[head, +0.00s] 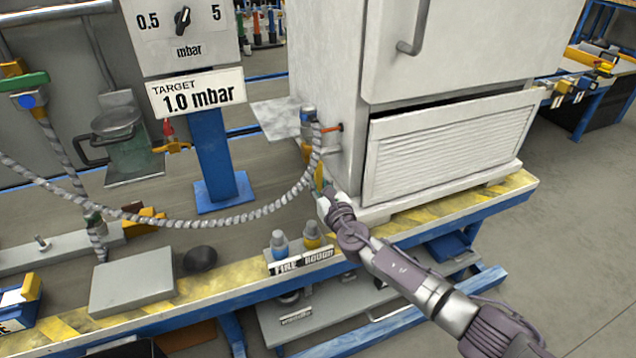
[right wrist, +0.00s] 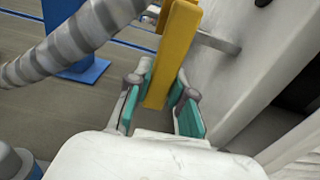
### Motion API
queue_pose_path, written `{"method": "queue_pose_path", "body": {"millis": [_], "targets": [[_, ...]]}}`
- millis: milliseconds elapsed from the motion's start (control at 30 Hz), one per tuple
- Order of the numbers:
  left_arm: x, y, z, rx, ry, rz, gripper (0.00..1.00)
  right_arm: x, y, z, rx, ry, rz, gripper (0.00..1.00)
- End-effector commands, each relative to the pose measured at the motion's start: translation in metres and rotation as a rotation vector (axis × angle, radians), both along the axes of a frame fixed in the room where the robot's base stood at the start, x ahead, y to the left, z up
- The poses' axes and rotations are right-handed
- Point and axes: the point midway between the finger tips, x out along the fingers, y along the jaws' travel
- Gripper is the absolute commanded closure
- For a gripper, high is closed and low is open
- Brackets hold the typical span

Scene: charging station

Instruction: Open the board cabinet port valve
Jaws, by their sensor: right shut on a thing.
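The white board cabinet (head: 345,90) stands on the bench at centre right, its doors shut. On its left side is a port fitting (head: 308,117) with a grey ribbed hose (head: 250,214) attached. In the right wrist view the long yellow handle (right wrist: 176,50) reaches down between the teal finger pads. My right gripper (right wrist: 160,105) is shut on its lower end, close beside the cabinet wall. My left gripper is out of view.
A gauge panel (head: 195,55) with a "TARGET 1.0 mbar" sign (head: 197,92) stands on a blue post to the left. The hose sags across the bench. Two blue and yellow capped pieces stand behind the "FINE ROUGH" label (head: 300,262) near the front edge.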

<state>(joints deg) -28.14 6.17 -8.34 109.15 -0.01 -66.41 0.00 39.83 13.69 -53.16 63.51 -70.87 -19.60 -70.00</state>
Motion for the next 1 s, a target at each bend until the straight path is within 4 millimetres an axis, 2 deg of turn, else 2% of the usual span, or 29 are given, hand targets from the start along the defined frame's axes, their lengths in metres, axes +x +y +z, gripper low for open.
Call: {"method": "queue_pose_path", "body": {"millis": [33, 67, 200, 500, 633, 767, 1000], "targets": [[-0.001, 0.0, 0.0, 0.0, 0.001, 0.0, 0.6, 0.0, -0.002, -0.002, -0.01, -0.001, -0.002, 1.0], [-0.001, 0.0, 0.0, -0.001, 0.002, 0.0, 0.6, 0.0, -0.002, -0.001, -0.01, -0.001, -0.002, 0.75], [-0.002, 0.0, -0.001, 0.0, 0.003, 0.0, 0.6, 0.0, -0.002, -0.001, -0.008, -0.002, -0.002, 0.52], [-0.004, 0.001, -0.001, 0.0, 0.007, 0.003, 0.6, 0.0, -0.001, 0.0, -0.003, -0.001, -0.001, 0.52], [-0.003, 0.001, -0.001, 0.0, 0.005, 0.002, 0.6, -0.006, -0.004, -0.001, -0.003, -0.001, -0.002, 0.52], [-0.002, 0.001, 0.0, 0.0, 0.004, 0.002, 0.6, -0.022, -0.009, -0.001, -0.002, 0.0, 0.0, 0.52], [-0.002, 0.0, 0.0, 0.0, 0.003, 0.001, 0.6, -0.067, -0.023, -0.002, -0.004, 0.002, 0.0, 0.52]]}}
